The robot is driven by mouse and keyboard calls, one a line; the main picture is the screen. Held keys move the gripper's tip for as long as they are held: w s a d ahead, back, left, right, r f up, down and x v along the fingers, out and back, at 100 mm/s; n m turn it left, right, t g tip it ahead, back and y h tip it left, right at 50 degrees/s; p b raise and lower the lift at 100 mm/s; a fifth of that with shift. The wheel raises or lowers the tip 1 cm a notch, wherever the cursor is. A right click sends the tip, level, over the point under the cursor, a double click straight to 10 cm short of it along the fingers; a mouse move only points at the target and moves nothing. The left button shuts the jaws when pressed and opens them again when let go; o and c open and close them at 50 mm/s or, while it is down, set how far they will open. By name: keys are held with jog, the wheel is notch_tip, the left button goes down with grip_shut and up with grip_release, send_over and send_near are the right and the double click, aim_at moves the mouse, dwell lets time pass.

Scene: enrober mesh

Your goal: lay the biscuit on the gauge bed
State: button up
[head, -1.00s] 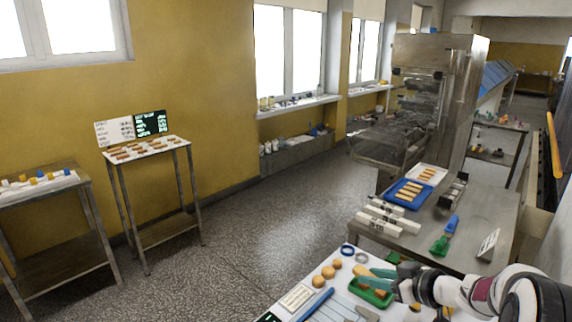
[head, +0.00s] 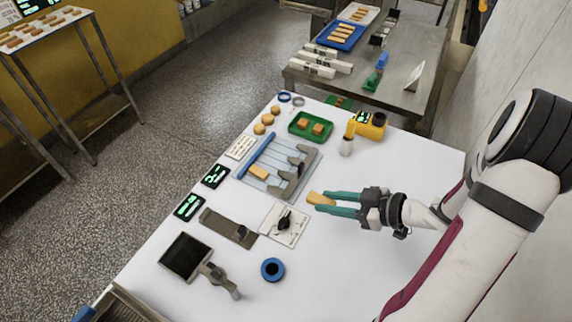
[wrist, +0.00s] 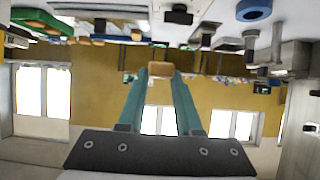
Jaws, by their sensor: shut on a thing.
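My gripper (head: 320,199) has teal fingers and is shut on a tan biscuit (head: 314,198), held by its end above the white table. In the wrist view the biscuit (wrist: 160,69) sits between the fingertips. The gauge bed (head: 290,158), a pale grey slatted plate with a blue bar along its left side and grey stops at its right, lies left of and beyond my gripper. Another tan piece (head: 258,172) lies on its near left part. The held biscuit is apart from the bed.
A green tray (head: 298,133) with two brown pieces stands behind the bed, next to a yellow device (head: 371,126). A white plate with a black knob (head: 284,222) and a blue ring (head: 272,269) are nearer. The table's right side is mostly clear.

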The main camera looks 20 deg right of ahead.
notch_tip(320, 180, down, 4)
jog(key=s, duration=0.2)
send_near(311, 230)
jog(key=x, duration=0.4)
jog(key=shift+w+a+f, duration=0.1)
jog(key=shift+w+a, duration=0.05)
jog(key=shift+w, duration=0.1)
jog(key=o, duration=1)
jog(key=shift+c, duration=0.2)
